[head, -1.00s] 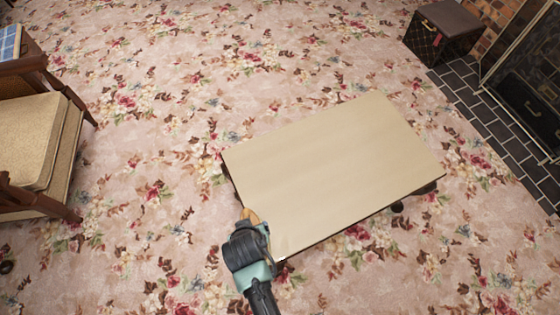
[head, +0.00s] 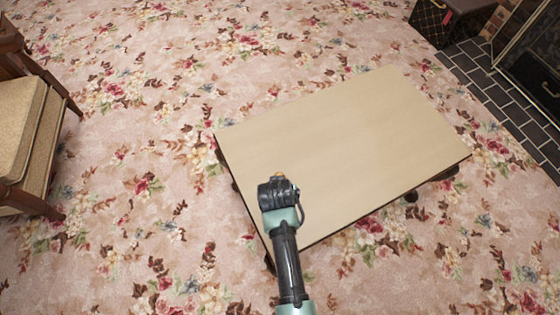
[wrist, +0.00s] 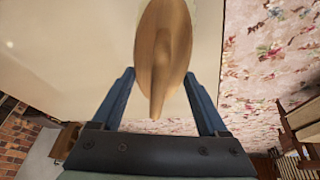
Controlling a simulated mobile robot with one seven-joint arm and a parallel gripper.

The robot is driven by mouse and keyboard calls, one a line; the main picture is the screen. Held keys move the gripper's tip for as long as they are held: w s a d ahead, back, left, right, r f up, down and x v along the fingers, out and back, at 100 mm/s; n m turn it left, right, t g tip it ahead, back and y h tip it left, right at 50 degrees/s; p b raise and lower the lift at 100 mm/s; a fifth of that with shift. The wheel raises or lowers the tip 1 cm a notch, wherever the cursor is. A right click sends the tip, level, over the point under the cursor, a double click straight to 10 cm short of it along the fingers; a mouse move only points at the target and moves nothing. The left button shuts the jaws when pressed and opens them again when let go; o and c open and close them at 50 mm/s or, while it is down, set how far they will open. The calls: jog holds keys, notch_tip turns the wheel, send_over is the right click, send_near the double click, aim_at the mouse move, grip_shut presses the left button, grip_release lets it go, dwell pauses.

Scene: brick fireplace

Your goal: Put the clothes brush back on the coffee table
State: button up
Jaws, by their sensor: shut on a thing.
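The coffee table (head: 350,130) has a bare, flat beige top and stands on the carpet in the middle of the head view. My gripper (wrist: 160,74) is shut on the clothes brush (wrist: 162,45), a light-brown wooden oval with a narrow handle, held between the two blue fingers. In the head view my gripper is over the near left part of the tabletop. Only a small orange-brown bit of the brush (head: 279,175) shows there; my wrist hides the rest. I cannot tell whether the brush touches the top.
A wooden armchair with beige cushions (head: 30,125) stands at the left. A dark box (head: 447,22) sits at the top right beside the black hearth tiles (head: 500,85) and the fireplace screen (head: 530,55). The tabletop beyond my gripper is clear, and floral carpet surrounds it.

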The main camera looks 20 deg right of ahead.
jog(key=shift+f+b, duration=0.65)
jog(key=shift+f, duration=1.4)
jog(key=o, duration=1.2)
jog(key=shift+f, duration=0.15)
